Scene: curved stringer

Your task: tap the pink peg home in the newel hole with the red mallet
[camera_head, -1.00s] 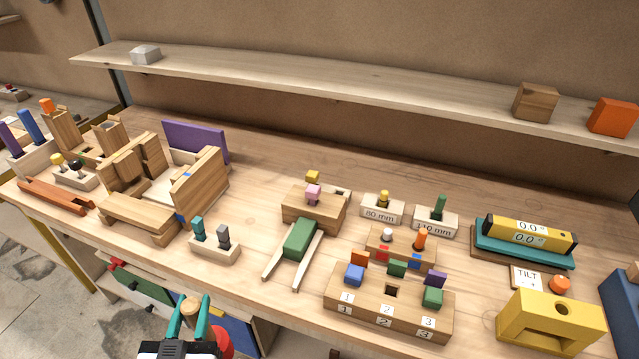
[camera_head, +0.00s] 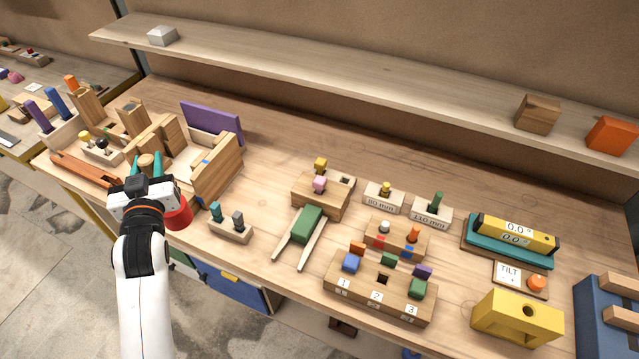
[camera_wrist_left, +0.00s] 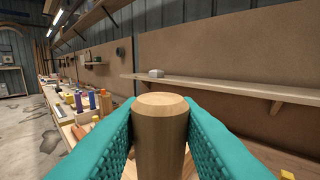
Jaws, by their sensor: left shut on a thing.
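The red mallet (camera_head: 178,213) is in my left gripper (camera_head: 147,166). Its red head shows beside my wrist, and the end of its wooden handle stands up between the teal fingers. In the left wrist view the fingers are shut on both sides of the round wooden handle (camera_wrist_left: 160,125). The gripper is over the left part of the bench, well left of the pink peg. The pink peg (camera_head: 319,184) stands upright in a wooden newel block (camera_head: 318,203), its top above the block. How deep it sits is hidden. My right gripper is not in view.
Wooden stair parts (camera_head: 217,170) and a purple panel (camera_head: 212,122) stand just right of my left gripper. A small block with teal and grey pegs (camera_head: 230,230) lies between it and the newel block. A green piece on two rails (camera_head: 304,225) is in front of the newel block.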

